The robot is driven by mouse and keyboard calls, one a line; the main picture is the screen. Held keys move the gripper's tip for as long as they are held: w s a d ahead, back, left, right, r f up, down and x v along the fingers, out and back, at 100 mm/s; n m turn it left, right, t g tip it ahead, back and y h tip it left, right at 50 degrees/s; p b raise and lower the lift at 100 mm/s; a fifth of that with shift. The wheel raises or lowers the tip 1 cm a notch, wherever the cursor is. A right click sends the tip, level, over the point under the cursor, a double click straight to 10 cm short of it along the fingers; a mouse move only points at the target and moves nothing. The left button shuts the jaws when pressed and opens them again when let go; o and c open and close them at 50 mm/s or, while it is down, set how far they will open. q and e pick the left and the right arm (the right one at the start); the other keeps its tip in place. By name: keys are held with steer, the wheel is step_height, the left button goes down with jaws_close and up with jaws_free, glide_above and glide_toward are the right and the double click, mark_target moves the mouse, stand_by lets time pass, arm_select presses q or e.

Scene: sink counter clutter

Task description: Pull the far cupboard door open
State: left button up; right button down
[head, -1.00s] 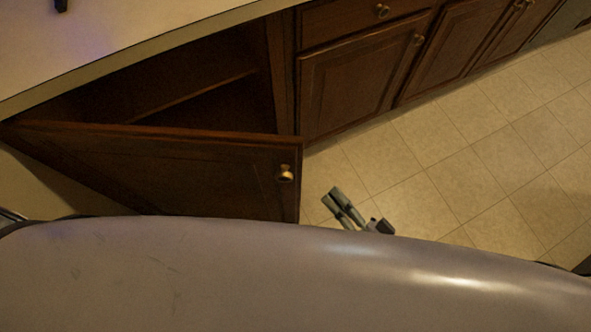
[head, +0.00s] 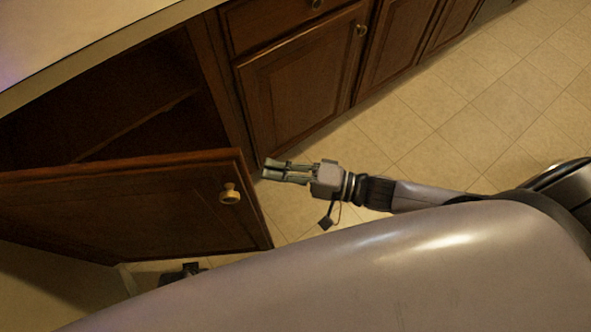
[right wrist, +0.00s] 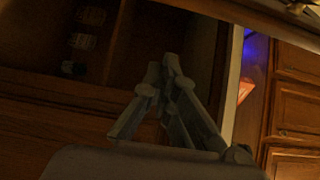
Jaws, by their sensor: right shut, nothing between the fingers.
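A dark brown wooden cupboard door (head: 120,215) stands wide open at the left of the head view, swung out from the counter front. Its brass knob (head: 230,193) is near the free edge. The dark cupboard inside (head: 130,115) shows behind it, with a shelf. My right gripper (head: 268,171) is shut and empty, just right of the door's free edge, pointing left at it. It appears apart from the knob. In the right wrist view, the closed fingers (right wrist: 165,75) point towards the dark cupboard inside. My left gripper does not show clearly.
A pale countertop (head: 70,35) runs above the cupboard. A closed door (head: 305,85) and drawer (head: 270,20) are to the right. The tiled floor (head: 450,110) is clear there. A small dark part (head: 183,272) shows below the open door, unclear.

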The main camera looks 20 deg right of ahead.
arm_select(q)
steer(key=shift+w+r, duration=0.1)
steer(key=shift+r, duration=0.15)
arm_select(e)
steer(key=shift+s+a, duration=1.35)
steer(key=shift+s, duration=0.05)
steer(key=shift+s, duration=0.1)
